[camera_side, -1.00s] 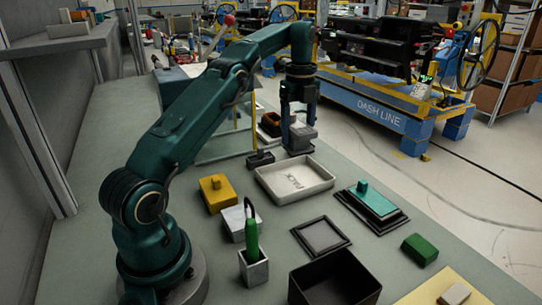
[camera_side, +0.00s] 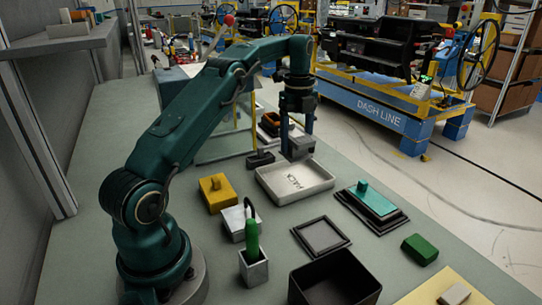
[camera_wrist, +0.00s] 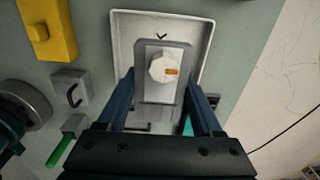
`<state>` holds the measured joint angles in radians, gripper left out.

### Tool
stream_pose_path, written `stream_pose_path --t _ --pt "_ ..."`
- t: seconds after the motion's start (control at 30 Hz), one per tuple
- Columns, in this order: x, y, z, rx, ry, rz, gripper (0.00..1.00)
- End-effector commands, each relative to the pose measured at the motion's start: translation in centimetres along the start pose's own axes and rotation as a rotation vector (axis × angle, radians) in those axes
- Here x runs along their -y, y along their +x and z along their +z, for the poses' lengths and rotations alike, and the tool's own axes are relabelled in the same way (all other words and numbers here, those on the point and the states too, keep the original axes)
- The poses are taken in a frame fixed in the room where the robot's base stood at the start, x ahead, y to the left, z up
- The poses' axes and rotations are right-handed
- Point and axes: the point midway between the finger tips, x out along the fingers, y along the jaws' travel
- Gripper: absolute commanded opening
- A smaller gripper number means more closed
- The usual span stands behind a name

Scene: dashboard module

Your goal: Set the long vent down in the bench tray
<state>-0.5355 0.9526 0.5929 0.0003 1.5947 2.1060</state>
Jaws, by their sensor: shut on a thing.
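My gripper (camera_side: 296,128) is shut on a grey piece, the long vent (camera_side: 299,147), and holds it by the back edge of the white tray (camera_side: 268,194) marked PACK. In the wrist view the vent (camera_wrist: 153,98) is a long grey plate between my fingers (camera_wrist: 170,112), with a pale faceted knob and an orange mark on it. There it overlaps the white tray (camera_wrist: 123,35). I cannot tell whether the vent touches the tray.
A yellow block (camera_side: 217,194), a grey block (camera_side: 239,222) and a green-handled tool (camera_side: 251,240) in a holder stand left of the tray. A teal-topped part (camera_side: 372,204) is on the right. A black bin (camera_side: 335,282) and a flat dark frame (camera_side: 321,237) are nearer the camera.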

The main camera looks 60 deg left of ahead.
Motion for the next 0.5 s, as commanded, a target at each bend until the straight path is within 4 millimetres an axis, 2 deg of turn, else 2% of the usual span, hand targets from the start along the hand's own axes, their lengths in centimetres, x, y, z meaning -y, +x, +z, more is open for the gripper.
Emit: stream_pose_path --t 0.17,0.5 --pt "0.0 0.9 0.0 -0.002 0.0 0.003 0.02" --pt "0.0 4.0 0.0 -0.001 0.0 0.002 0.02"
